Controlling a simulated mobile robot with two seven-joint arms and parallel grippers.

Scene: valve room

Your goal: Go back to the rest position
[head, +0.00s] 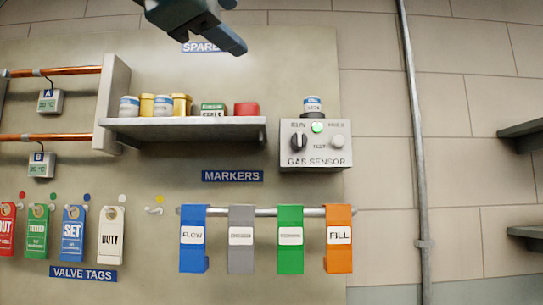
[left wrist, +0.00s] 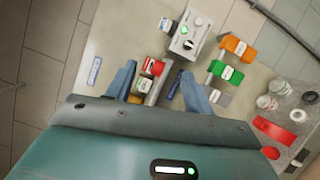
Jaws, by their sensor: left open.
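My left gripper (head: 232,42) hangs at the top of the head view, in front of the panel and above the shelf, with its upper part cut off by the frame edge. In the left wrist view its two blue fingers (left wrist: 158,82) stand wide apart. Tins show between and beyond the fingers there, but none is seen gripped. My right gripper is in neither view.
A shelf (head: 190,135) bears several tins. Right of it is a gas sensor box (head: 316,155) with a tin (head: 312,105) on top. Markers hang from a rail (head: 264,212) below. A vertical pipe (head: 412,110) runs farther right. Bare wall (head: 375,120) lies between box and pipe.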

